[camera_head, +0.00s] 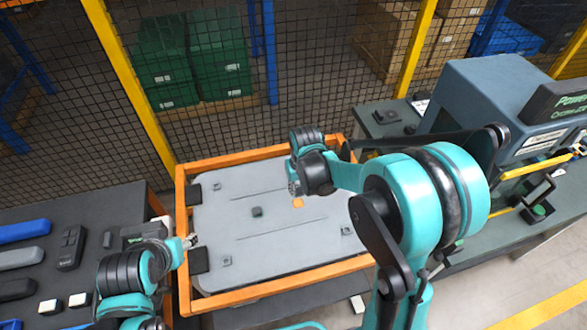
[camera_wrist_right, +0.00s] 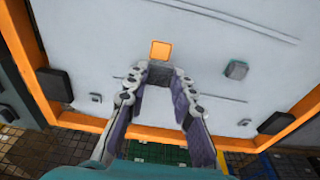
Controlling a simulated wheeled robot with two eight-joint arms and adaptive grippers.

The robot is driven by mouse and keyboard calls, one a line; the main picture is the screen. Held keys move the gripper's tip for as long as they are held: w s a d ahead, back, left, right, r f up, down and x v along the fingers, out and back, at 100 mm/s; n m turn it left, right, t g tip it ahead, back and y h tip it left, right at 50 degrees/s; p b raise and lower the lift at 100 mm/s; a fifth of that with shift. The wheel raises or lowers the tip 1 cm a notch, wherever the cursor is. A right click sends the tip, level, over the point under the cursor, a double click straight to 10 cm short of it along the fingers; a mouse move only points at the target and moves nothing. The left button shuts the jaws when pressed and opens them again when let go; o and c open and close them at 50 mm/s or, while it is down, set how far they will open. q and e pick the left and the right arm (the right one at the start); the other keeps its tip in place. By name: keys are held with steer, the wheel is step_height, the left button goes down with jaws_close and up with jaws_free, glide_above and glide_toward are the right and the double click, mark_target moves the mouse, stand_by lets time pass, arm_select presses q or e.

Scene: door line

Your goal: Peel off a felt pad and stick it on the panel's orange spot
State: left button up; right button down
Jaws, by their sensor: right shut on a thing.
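The light grey panel (camera_head: 270,255) sits in an orange frame in the head view. Its orange spot (camera_head: 298,203) is bare; it also shows in the wrist view (camera_wrist_right: 160,50). My right gripper (camera_head: 294,188) is over the panel, just beside the spot in the head view. In the wrist view its fingertips (camera_wrist_right: 160,76) are just below the spot, with a small dark grey piece, seemingly a felt pad (camera_wrist_right: 160,73), between them. Whether this piece touches the panel I cannot tell. My left gripper (camera_head: 190,241) is at the frame's left edge; its jaw opening is too small to read.
A small grey-green block (camera_head: 257,211) is on the panel, also in the wrist view (camera_wrist_right: 236,70). Black fittings (camera_head: 193,195) line the frame's left side. A dark table (camera_head: 25,230) with tools is left; a machine (camera_head: 490,95) stands right. Mesh fencing is behind.

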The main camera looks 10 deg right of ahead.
mark_target(298, 203)
steer(key=shift+w, duration=0.3)
steer(key=shift+f, duration=0.2)
steer(key=shift+f+b, duration=0.6)
steer(key=shift+b, duration=0.1)
arm_select(q)
steer(key=shift+w+f+b, duration=0.15)
steer(key=shift+f+b, duration=0.55)
steer(key=shift+f, duration=0.3)
steer(key=shift+w+f+b, duration=0.15)
steer(key=shift+f+b, duration=0.55)
steer(key=shift+f, duration=0.3)
arm_select(e)
steer(key=shift+f, duration=2)
arm_select(q)
steer(key=shift+f+b, duration=0.65)
arm_select(e)
steer(key=shift+f, duration=0.65)
steer(key=c, duration=1.2)
jaws_free()
steer(key=shift+r, duration=0.1)
